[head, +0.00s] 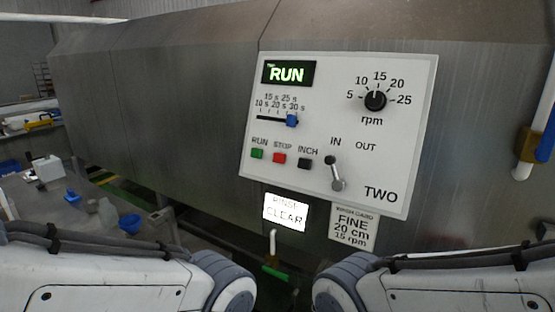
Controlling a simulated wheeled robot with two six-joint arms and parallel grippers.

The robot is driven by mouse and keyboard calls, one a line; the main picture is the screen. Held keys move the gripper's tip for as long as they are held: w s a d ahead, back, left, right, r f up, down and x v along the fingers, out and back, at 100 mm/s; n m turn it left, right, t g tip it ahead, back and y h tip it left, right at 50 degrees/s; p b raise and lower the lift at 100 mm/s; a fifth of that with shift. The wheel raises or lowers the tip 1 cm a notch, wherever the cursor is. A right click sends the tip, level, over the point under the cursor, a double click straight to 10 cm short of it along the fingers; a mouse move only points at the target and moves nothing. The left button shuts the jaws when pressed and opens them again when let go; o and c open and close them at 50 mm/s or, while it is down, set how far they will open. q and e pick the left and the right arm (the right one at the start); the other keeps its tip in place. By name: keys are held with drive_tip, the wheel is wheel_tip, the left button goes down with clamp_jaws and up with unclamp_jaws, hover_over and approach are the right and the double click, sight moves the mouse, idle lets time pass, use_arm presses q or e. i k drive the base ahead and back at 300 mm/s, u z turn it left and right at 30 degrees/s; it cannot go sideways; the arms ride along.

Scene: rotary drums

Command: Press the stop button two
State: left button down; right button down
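The white control panel marked TWO (345,190) is on the grey steel drum housing, right of the middle of the head view. Its red STOP button (279,158) sits between the green RUN button (257,154) and the black INCH button (304,164). The display (288,74) above reads RUN in green. My two white arms come in at the bottom left and bottom right, below the panel. Neither gripper shows in the head view, and nothing covers the STOP button.
The panel also has a blue slider (292,120), an rpm knob (375,100) and an IN/OUT lever (335,176). Below it are a lit sign (285,211) and a card (353,228). A bench (40,203) with containers stands left. A pipe with a blue handle (535,140) is at right.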

sight(279, 158)
drive_tip(key=z, duration=1.8)
drive_tip(key=i, duration=1.1)
drive_tip(key=u, duration=3.2)
